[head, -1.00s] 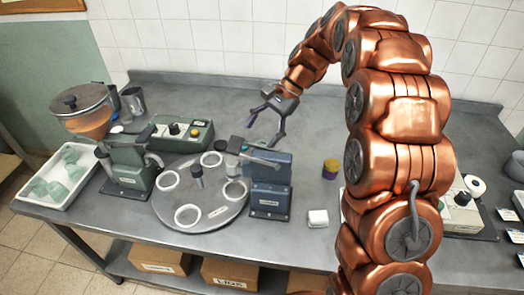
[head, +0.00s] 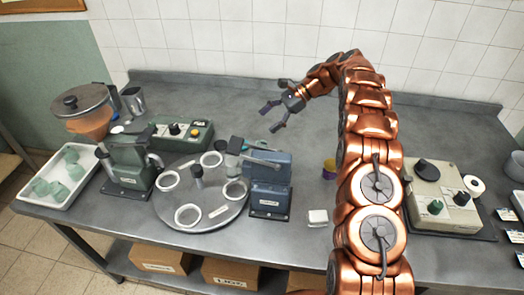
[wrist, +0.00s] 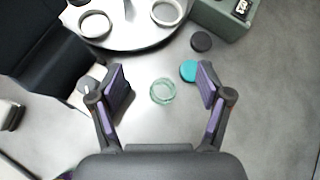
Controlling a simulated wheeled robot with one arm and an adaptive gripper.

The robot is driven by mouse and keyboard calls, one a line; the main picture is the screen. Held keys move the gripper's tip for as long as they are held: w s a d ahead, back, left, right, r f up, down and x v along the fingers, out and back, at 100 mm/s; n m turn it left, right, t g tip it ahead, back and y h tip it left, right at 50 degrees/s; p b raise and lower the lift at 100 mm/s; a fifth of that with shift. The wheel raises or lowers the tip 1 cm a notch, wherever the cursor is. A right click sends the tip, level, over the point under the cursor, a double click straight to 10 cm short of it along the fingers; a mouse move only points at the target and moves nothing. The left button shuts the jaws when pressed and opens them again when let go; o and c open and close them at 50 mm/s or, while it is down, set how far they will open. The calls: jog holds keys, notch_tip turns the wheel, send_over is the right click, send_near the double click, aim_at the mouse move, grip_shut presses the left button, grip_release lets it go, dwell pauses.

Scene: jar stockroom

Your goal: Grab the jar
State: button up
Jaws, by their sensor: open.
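A small clear greenish glass jar (wrist: 162,91) stands on the grey worktop in the wrist view, seen from above. My gripper (wrist: 162,80) is open and empty, with one finger to each side of the jar in the picture. In the head view my gripper (head: 272,117) hangs above the back of the worktop, behind the blue machine. I cannot clearly make out this jar in the head view.
A round turntable (head: 212,213) with white rings and a blue machine (head: 270,186) stand nearby. A teal disc (wrist: 188,71) and dark disc (wrist: 201,41) lie near the jar. A green control box (head: 180,132) stands behind the turntable. The back worktop is mostly clear.

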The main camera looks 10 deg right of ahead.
jog(key=m+y, duration=0.2)
send_near(264, 143)
jog(key=s+a+r, duration=0.1)
jog(key=a+r, duration=0.1)
jog(key=a, duration=0.1)
jog(key=shift+s+d+f+m+t, duration=0.1)
jog(key=shift+d+f+m+t, duration=0.3)
jog(key=shift+f, duration=0.35)
jog(key=shift+a+f+b, duration=0.4)
jog(key=shift+a, duration=0.2)
jog(key=shift+a+f, duration=0.1)
jog(key=shift+a, duration=0.35)
jog(key=shift+s+a+f+b, duration=0.25)
jog(key=shift+a+f+b, duration=0.5)
jog(key=shift+a+b, duration=0.2)
jog(key=shift+b+x, duration=0.4)
jog(key=shift+x, duration=1.15)
jog(key=shift+s+r, duration=0.1)
jog(key=shift+s, duration=0.05)
jog(key=shift+c, duration=0.4)
jog(key=shift+a, duration=0.1)
jog(key=c, duration=1.2)
